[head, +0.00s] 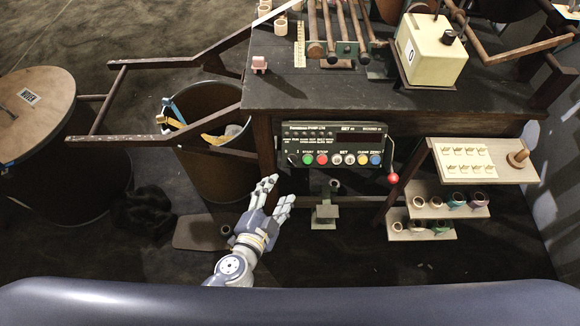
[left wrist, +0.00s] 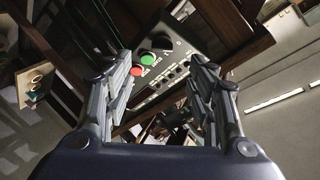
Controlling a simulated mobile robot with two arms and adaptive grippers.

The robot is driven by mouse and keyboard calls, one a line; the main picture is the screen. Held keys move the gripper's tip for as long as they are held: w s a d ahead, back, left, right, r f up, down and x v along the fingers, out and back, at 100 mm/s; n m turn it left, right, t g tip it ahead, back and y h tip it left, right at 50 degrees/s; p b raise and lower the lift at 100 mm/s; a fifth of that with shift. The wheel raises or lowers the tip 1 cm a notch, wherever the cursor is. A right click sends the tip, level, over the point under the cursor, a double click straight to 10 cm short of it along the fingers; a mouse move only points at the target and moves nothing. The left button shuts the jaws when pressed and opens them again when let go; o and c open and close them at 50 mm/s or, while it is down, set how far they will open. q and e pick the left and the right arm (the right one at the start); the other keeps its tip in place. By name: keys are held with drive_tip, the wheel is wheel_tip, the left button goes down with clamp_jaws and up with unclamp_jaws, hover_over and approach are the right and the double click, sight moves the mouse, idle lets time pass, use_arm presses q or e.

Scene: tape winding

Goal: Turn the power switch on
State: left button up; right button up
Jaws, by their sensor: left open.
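The control panel (head: 337,135) is a black box with white lettering on the front of the dark table. A black rotary knob (head: 293,160), which looks like the power switch, sits at its left end beside a green button (head: 308,159). In the left wrist view the knob (left wrist: 157,42) shows beyond the fingers, next to the green button (left wrist: 148,58). I cannot read which way the knob is turned. My left gripper (head: 280,191) is open and empty, below and left of the knob, apart from the panel. My right gripper is not in view.
A red button (head: 322,159) and several other buttons line the panel. A red-ended lever (head: 393,178) hangs at its right. A brown bin (head: 215,165) stands left of the table leg. A shelf rack (head: 483,160) stands right. The floor in front is mostly clear.

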sight(291, 163)
use_arm(q)
drive_tip(key=x, duration=0.9)
drive_tip(key=shift+w+r, duration=0.15)
drive_tip(key=shift+w, duration=0.05)
drive_tip(key=shift+w+d+f, duration=0.2)
drive_tip(key=shift+w+d, duration=0.05)
drive_tip(key=shift+w, duration=0.4)
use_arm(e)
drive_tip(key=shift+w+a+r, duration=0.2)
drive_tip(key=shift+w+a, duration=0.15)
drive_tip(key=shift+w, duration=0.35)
use_arm(q)
drive_tip(key=shift+c, duration=0.3)
drive_tip(key=c, duration=0.9)
drive_tip(key=shift+c, duration=0.4)
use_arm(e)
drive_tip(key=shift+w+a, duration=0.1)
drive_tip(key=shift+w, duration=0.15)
